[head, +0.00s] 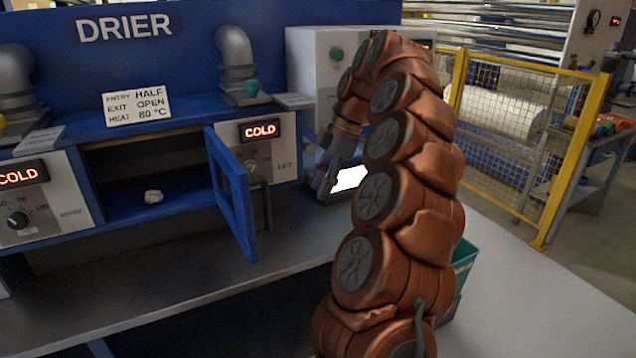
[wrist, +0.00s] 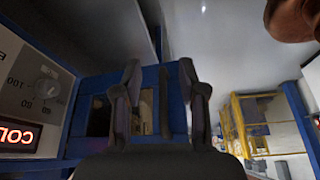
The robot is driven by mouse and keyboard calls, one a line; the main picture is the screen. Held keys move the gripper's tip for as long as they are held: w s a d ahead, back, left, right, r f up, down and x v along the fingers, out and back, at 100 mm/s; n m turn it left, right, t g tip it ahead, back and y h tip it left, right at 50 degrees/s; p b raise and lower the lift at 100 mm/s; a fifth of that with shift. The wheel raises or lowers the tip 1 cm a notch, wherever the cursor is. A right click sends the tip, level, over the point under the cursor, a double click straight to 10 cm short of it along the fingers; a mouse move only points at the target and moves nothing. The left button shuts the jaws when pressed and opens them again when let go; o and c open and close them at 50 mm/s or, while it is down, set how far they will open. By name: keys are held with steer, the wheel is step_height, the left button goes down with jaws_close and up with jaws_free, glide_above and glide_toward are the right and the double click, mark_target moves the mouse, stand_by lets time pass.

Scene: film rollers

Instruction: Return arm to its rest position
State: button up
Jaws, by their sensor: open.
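My copper-coloured arm rises at the right of centre in the head view and bends over at the top. My gripper (head: 326,182) hangs down on its left side, partly hidden by the arm. In the wrist view my gripper (wrist: 160,85) shows two dark fingers standing apart, with nothing between them. It is right of the drier's open blue door (head: 232,195) in the head view.
The blue drier (head: 190,60) has one open compartment with a small whitish lump (head: 153,196) inside. Its displays read COLD. A bright white panel (head: 349,179) is beside my gripper. A teal bin (head: 463,256) is partly behind my arm. A yellow mesh fence (head: 510,110) stands right.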

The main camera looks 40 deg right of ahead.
steer(key=s+a+m+g+h+p, duration=0.15)
steer(key=s+a, duration=0.25)
steer(key=a, duration=0.6)
steer(key=s+a+m+b, duration=0.1)
steer(key=s+a+m, duration=0.15)
steer(key=a, duration=0.85)
steer(key=s+a+f+m+g+h, duration=0.1)
steer(key=s+f+m, duration=0.3)
steer(key=s, duration=0.6)
steer(key=s+a+f+m+g+h+p, duration=0.1)
steer(key=s+a+f+m, duration=0.3)
steer(key=s+f, duration=0.4)
steer(key=s+m, duration=0.1)
steer(key=s, duration=0.2)
steer(key=shift+s+a+f, duration=0.15)
steer(key=shift+s+f, duration=0.05)
steer(key=shift+f, duration=0.1)
steer(key=shift+a+h, duration=0.1)
steer(key=shift+h, duration=0.15)
